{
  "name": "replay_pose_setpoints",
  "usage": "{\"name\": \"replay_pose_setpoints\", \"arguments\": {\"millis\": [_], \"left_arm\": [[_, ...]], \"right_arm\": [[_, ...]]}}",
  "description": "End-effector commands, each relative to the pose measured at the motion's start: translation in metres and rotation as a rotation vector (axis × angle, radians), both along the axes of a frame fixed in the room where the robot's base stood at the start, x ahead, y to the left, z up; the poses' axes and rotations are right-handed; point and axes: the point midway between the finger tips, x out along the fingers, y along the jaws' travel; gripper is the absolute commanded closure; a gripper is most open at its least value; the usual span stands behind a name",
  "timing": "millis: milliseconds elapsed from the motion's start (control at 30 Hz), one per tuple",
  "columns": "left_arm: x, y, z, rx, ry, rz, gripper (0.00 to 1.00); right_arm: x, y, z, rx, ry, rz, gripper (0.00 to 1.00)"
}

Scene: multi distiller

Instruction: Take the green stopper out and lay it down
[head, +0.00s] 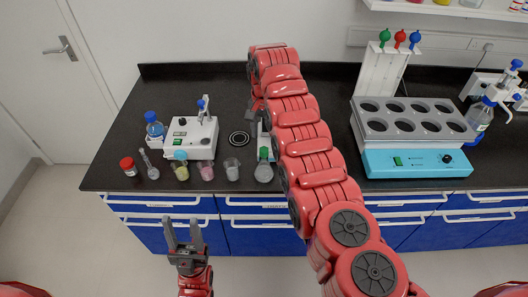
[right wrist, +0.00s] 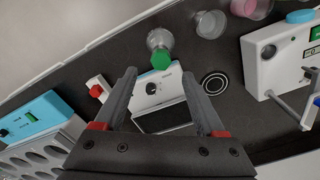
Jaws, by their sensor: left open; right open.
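The green stopper (right wrist: 161,59) sits in the mouth of a clear glass flask (right wrist: 158,40) in the right wrist view. In the head view the flask (head: 264,173) stands near the bench's front edge, with the green stopper (head: 264,154) on top, close beside my right arm. My right gripper (right wrist: 160,76) is open and empty; the stopper shows between and just beyond its fingertips, not touching them. In the head view the arm mostly hides this gripper. My left gripper (head: 184,232) is open and empty in front of the bench.
A small white device (right wrist: 152,88) lies below the flask, between my right fingers' view. Beakers (head: 232,168) stand left of the flask. A white stirrer (head: 191,137) is at the left, and a blue heating block (head: 415,160) at the right. Bare black bench (head: 220,80) lies behind.

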Motion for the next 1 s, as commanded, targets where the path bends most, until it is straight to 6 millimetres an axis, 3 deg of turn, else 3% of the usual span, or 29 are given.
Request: {"name": "replay_pose_setpoints", "arguments": {"millis": [167,300,500,767,1000], "left_arm": [[0.0,0.0,0.011,0.0,0.0,0.0,0.5],[0.0,0.0,0.032,0.0,0.0,0.0,0.5],[0.0,0.0,0.028,0.0,0.0,0.0,0.5],[0.0,0.0,0.028,0.0,0.0,0.0,0.5],[0.0,0.0,0.028,0.0,0.0,0.0,0.5]], "right_arm": [[-0.002,0.0,-0.01,-0.002,0.007,0.001,0.28],[-0.003,0.001,-0.028,-0.003,0.011,0.001,0.28],[-0.001,0.001,-0.054,-0.001,0.005,0.001,0.28],[0.0,0.002,-0.057,0.0,0.001,0.001,0.28],[0.0,0.001,-0.056,0.0,0.001,0.001,0.71]]}}
